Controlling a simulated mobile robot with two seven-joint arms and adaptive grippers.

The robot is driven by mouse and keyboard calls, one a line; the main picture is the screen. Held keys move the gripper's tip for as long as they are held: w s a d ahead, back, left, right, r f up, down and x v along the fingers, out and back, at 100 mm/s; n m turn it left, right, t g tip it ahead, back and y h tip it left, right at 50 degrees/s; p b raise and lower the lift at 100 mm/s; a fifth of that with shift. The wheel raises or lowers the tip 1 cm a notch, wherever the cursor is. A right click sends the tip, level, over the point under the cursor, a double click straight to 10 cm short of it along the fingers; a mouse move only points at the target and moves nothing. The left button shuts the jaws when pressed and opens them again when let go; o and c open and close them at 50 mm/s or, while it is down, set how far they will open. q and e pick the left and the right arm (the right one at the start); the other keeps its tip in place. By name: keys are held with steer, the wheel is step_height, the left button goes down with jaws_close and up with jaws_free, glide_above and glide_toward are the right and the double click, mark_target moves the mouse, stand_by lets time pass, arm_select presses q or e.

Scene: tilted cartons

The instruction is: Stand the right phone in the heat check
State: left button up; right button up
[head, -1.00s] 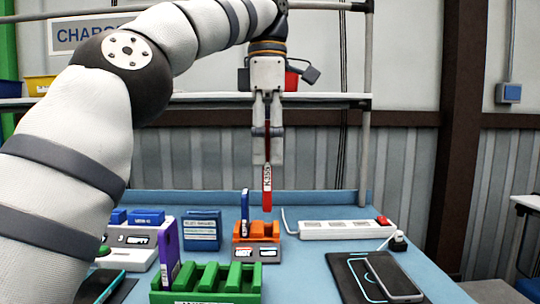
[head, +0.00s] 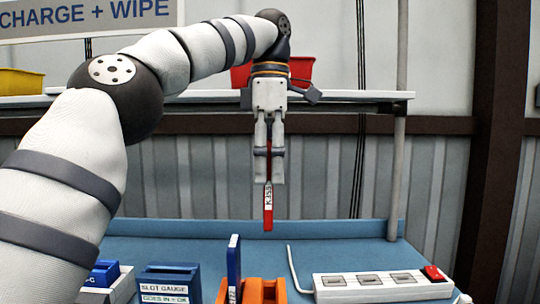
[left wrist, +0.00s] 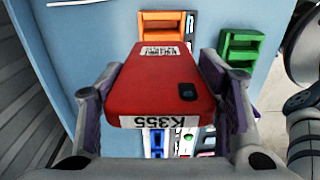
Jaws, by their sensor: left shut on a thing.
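My left gripper (head: 268,180) points down and is shut on a red phone (head: 268,208) with a white label reading K355. The phone hangs upright and edge-on in the head view, above the bench and clear of it. The left wrist view shows the red phone's broad face (left wrist: 160,85) between the fingers. Below it is an orange slotted holder (head: 264,291), cut off by the frame; I cannot read its sign, so I cannot tell if it is the heat check. A blue phone (head: 234,262) stands upright at its left. My right gripper is not in view.
A slot gauge (head: 169,282) stands left of the orange holder. A white power strip (head: 380,285) with a red switch lies to the right. A green holder (left wrist: 240,48) shows in the left wrist view. The shelf (head: 350,97) runs behind the arm.

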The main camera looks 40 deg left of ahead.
mark_target(270, 230)
arm_select(q)
steer(key=shift+s+d+f, duration=0.35)
steer(key=shift+s+d, duration=0.2)
steer(key=shift+s, duration=0.1)
steer(key=f, duration=1)
steer(key=shift+w+a+f, duration=0.15)
steer(key=shift+w+f, duration=0.05)
steer(key=shift+f, duration=0.2)
steer(key=shift+r, duration=0.1)
steer(key=shift+f, duration=2.8)
steer(key=shift+f, duration=0.25)
steer(key=o, duration=1.2)
steer(key=shift+c, duration=0.2)
step_height(270, 230, up, 19)
steer(key=shift+r, duration=0.1)
